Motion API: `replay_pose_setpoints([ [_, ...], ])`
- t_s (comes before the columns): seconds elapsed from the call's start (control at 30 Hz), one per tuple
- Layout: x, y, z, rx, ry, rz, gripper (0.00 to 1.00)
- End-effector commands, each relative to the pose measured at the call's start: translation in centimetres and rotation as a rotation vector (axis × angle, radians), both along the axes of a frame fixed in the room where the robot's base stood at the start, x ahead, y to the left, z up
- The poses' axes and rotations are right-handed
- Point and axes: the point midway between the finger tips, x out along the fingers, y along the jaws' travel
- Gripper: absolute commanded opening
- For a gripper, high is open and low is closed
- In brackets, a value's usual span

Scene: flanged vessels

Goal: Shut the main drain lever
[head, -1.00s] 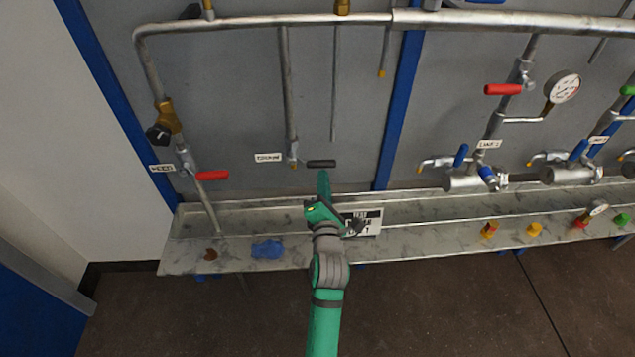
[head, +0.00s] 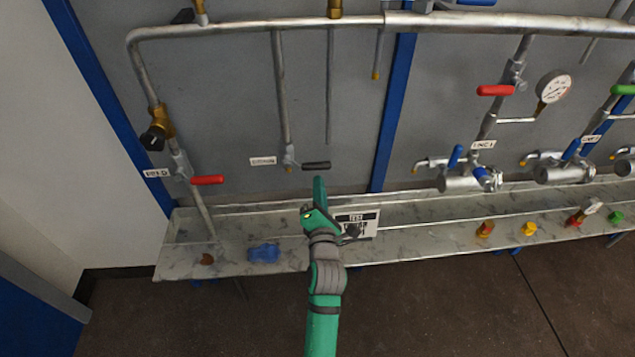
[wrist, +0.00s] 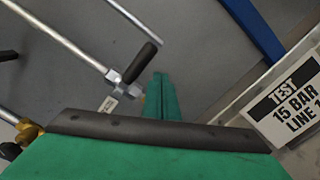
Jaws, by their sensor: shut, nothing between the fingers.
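The drain lever (head: 316,166) has a black grip and sits on a small valve at the lower end of a thin vertical pipe. It points to the right, across the pipe, beside a small white label (head: 263,161) whose lettering is blurred. In the wrist view the black lever (wrist: 141,62) slants up and right from its metal valve (wrist: 120,86). My green gripper (head: 319,181) is shut and empty, just below the grip in the head view. In the wrist view its fingertips (wrist: 160,78) appear to the right of the lever, with a narrow gap in the picture.
A red lever (head: 207,180) is at the left and another red lever (head: 496,91) is at the upper right. A metal trough (head: 230,225) runs below, holding a blue cloth (head: 264,253) and fittings. A test sign (head: 356,224) stands right of my wrist.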

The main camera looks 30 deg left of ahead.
Motion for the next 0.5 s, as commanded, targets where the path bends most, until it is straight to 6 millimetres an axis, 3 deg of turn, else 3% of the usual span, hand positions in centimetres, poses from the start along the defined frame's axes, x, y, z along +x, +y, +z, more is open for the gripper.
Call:
replay_pose_setpoints([
  [0.1,-0.4,-0.1,-2.6,-0.003,0.007,0.003,0.0],
  [0.5,-6.2,-4.5,-2.8,-0.002,0.006,0.001,0.0],
])
